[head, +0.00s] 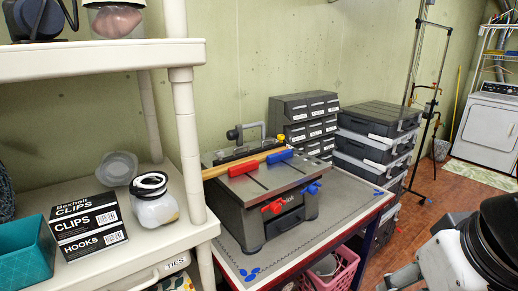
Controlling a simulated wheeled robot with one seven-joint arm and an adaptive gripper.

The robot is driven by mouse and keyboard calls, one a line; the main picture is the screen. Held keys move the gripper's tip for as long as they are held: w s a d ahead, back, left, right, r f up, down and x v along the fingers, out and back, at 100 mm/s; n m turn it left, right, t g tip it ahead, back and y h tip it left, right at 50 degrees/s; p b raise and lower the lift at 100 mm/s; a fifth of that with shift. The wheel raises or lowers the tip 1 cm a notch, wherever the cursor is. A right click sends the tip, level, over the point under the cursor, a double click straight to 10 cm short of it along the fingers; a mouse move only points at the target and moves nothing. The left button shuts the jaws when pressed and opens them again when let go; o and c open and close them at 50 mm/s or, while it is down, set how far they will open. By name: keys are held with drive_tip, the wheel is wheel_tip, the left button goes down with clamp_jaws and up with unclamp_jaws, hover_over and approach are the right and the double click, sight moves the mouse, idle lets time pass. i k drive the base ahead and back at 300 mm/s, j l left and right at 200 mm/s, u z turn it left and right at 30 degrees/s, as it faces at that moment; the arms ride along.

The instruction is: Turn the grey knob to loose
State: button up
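A grey bench machine (262,204) with a flat slotted top stands on the grey mat of a workbench, in the middle of the head view. A dark grey knob (233,134) shows at its back left, beside a grey bar handle (254,128); I cannot tell for sure that this is the grey knob. A yellow knob (281,138) is at the back, a red knob (272,207) and a blue knob (311,188) on the front. My arm shows at the lower right, well apart from the machine. I cannot make out my fingertips.
A wooden strip with red (242,167) and blue (279,156) blocks lies across the machine top. A drawer cabinet (304,113) and stacked dark cases (375,146) stand behind and right. A cream shelf (130,270) with boxes borders the left. A pink basket (340,275) sits below.

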sight(219, 154)
drive_tip(key=i+j, duration=0.15)
drive_tip(key=i, duration=0.25)
drive_tip(key=i+j, duration=0.15)
drive_tip(key=i, duration=0.25)
drive_tip(key=u, duration=0.05)
